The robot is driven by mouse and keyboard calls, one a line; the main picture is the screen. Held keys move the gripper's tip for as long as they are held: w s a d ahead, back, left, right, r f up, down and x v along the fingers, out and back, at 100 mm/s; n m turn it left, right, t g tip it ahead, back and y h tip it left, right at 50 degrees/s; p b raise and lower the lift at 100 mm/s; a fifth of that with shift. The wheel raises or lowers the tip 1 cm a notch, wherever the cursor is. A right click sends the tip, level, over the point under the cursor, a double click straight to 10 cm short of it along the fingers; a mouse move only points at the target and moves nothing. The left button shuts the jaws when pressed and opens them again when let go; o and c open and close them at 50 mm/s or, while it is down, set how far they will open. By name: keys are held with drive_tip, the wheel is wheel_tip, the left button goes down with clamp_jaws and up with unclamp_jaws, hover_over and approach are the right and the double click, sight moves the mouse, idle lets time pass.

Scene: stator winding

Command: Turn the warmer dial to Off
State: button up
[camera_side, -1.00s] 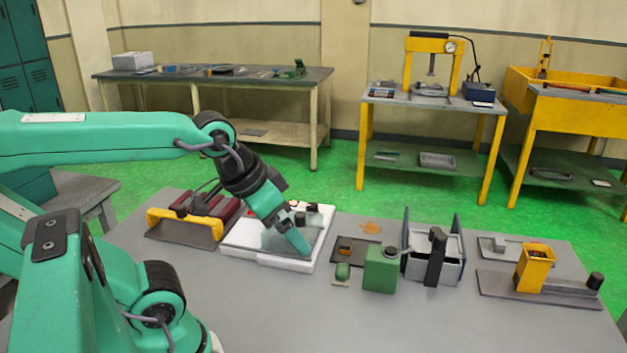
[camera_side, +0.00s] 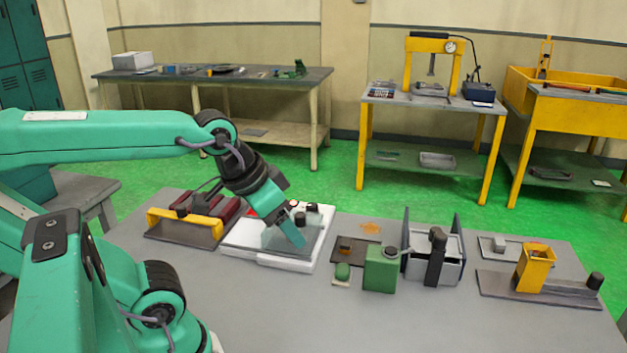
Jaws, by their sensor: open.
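The warmer appears to be the low white unit (camera_side: 290,264) with a grey plate on top, left of the table's middle. Small dark knobs stand at its far right corner; one of them (camera_side: 300,218) is just beyond my gripper. I cannot tell which is the dial or where it points. My gripper (camera_side: 297,239) is open and tilts down over the unit's plate, on the near side of the knobs. One finger shows clearly; the other is mostly hidden. Contact with a knob or the plate cannot be made out.
A yellow-fronted rack with dark red blocks (camera_side: 206,208) stands left of the unit. To the right are a green box (camera_side: 381,268), a grey fixture with blue side plates (camera_side: 450,262) and a yellow hopper (camera_side: 535,268). The table's front is clear.

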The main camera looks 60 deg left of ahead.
drive_tip(key=shift+g+y, duration=0.3)
drive_tip(key=shift+g, duration=0.5)
drive_tip(key=w+a+r, duration=0.1)
drive_tip(key=w, duration=0.2)
drive_tip(key=w+a+r, duration=0.1)
drive_tip(key=w+a, duration=0.1)
drive_tip(key=w, duration=0.1)
drive_tip(key=w+a+r, duration=0.1)
drive_tip(key=w+a, duration=0.1)
drive_tip(key=w, duration=0.1)
drive_tip(key=shift+a, duration=0.1)
drive_tip(key=shift+c, duration=0.4)
drive_tip(key=g, duration=0.4)
hover_over(312, 205)
drive_tip(key=f, duration=1.5)
drive_tip(key=shift+w+d, duration=0.1)
drive_tip(key=shift+d, duration=0.15)
drive_tip(key=shift+a+f, duration=0.35)
drive_tip(key=shift+a, duration=0.05)
drive_tip(key=shift+f, duration=0.1)
drive_tip(key=shift+f, duration=3.8)
